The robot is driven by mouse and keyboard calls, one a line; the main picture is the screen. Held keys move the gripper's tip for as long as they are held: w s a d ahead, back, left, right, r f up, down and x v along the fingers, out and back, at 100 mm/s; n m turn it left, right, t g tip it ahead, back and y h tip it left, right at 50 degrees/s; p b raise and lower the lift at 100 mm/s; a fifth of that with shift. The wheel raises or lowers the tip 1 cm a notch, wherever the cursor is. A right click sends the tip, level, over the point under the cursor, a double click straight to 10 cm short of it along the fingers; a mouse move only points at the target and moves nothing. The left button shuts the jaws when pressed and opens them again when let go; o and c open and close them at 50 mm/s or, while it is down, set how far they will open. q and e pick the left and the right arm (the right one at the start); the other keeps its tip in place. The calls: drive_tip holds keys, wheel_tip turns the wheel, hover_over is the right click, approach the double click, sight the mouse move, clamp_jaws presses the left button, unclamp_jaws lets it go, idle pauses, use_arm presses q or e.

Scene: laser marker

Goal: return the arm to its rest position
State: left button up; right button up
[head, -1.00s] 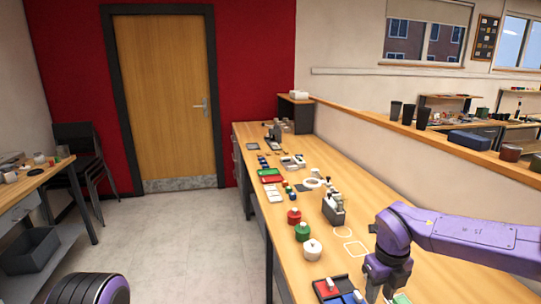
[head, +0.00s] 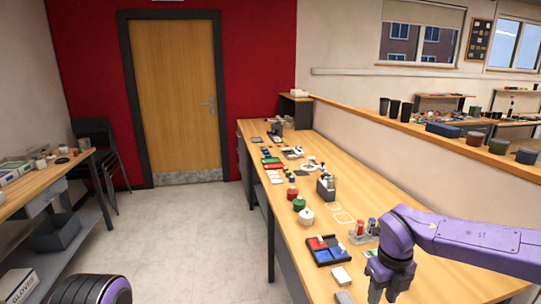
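My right arm (head: 470,238) is purple and comes in from the right edge over the long wooden table (head: 405,197). Its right gripper (head: 384,294) points down near the bottom of the head view, to the right of a small white block (head: 341,276). Its lower end is dark and small, so I cannot tell whether it is open or shut, and I see nothing clearly held. Of my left arm only a round black and purple part (head: 92,290) shows at the bottom left; the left gripper is out of view.
A black tray with red and blue blocks (head: 325,250) and a rack of tubes (head: 362,233) stand near my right gripper. Small jars (head: 299,203) and other items line the table. A side table (head: 45,180) stands at left. The floor (head: 195,235) between is clear.

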drive_tip(key=s+d+f+n+t+h+b, duration=0.15)
drive_tip(key=s+f+n+h, duration=0.35)
drive_tip(key=f, duration=0.6)
drive_tip(key=s+d+f+n+t+h+b, duration=0.1)
drive_tip(key=s+d+f+n+h, duration=0.15)
drive_tip(key=s+f+n, duration=0.7)
use_arm(q)
drive_tip(key=f, duration=0.1)
drive_tip(key=f+b, duration=0.1)
drive_tip(key=f, duration=0.1)
drive_tip(key=f+b, duration=0.1)
drive_tip(key=shift+s+f, duration=0.3)
drive_tip(key=shift+f, duration=0.1)
use_arm(e)
drive_tip(key=s+f+n+y, duration=0.4)
drive_tip(key=s+f+n, duration=0.8)
drive_tip(key=s, duration=0.4)
drive_tip(key=shift+d+f+t, duration=0.15)
drive_tip(key=shift+f+t, duration=0.15)
drive_tip(key=shift+t, duration=0.05)
